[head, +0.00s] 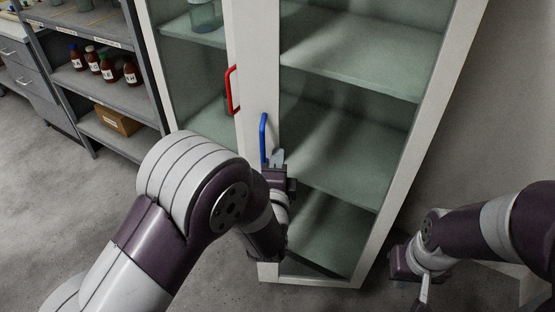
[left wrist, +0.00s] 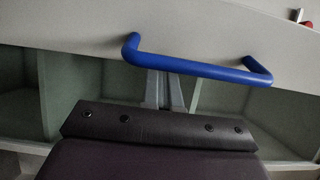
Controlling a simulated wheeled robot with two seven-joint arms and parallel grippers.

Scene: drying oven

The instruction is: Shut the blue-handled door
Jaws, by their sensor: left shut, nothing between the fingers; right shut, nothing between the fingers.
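The blue-handled door is the right glass door of a white cabinet, with a pale frame (head: 262,75). Its blue handle (head: 263,137) stands upright on the left stile; I cannot tell whether the door is fully flush. My left gripper (head: 277,158) is shut and empty beside the handle's lower end. In the left wrist view the blue handle (left wrist: 200,66) crosses in front of the closed fingers (left wrist: 164,90), which point at the door frame; contact is unclear. My right gripper (head: 424,290) is shut and empty, low at the right, apart from the cabinet.
The left glass door has a red handle (head: 232,90). A grey shelf unit (head: 105,85) with brown bottles (head: 106,68) and a cardboard box (head: 117,120) stands at the left. Bare grey floor (head: 70,200) lies in front of it. A wall (head: 485,120) is at the right.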

